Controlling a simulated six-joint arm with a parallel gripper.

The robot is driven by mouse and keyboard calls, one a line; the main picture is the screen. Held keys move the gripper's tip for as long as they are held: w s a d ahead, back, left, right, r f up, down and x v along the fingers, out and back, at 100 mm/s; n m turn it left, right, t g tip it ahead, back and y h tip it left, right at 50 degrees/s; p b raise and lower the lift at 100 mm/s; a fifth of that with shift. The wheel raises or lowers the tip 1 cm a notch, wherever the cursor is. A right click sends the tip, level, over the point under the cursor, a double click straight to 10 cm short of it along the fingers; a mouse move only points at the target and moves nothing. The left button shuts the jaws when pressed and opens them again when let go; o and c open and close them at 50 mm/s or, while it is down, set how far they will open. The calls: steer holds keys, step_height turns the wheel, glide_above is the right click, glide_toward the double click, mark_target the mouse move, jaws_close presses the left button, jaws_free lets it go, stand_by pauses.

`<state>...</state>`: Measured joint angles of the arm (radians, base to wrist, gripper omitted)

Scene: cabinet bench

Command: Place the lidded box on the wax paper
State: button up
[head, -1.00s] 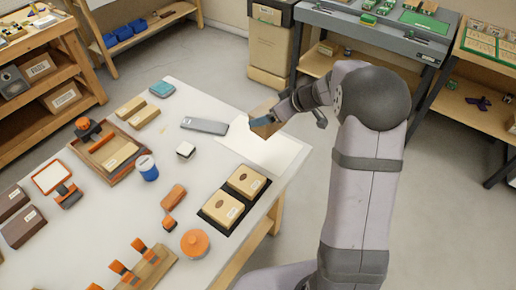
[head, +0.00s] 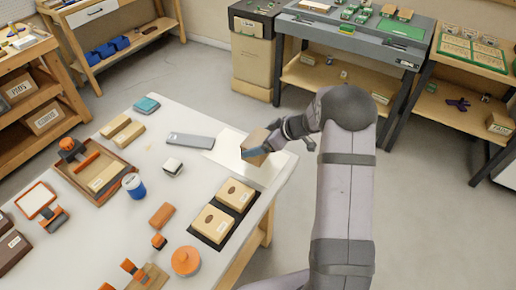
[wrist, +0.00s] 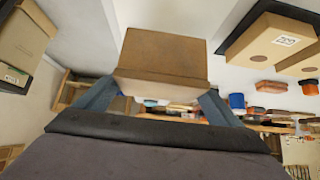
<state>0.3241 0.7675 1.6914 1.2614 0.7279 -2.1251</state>
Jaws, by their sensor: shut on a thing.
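The lidded box (head: 255,146) is a brown cardboard box held in my gripper (head: 262,150). In the wrist view the box (wrist: 163,58) sits between the two blue-grey fingers, which are shut on its sides. In the head view the box is above or at the wax paper (head: 232,152), a pale sheet at the far right part of the white table. I cannot tell whether the box touches the paper. My gripper and the box hide part of the sheet.
A black tray (head: 213,243) with two cardboard boxes lies nearer on the table's right side. A grey flat case (head: 190,140) is left of the paper. A white block (head: 172,168), a blue cup (head: 134,186) and an orange round container (head: 186,261) stand further left and nearer.

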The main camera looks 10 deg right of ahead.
steer(key=shift+f+p, duration=0.6)
steer(key=shift+f, duration=1.4)
steer(key=shift+f+b, duration=0.2)
steer(key=shift+b, duration=0.15)
steer(key=o, duration=1.3)
steer(key=shift+c, duration=0.2)
steer(key=shift+r, duration=0.15)
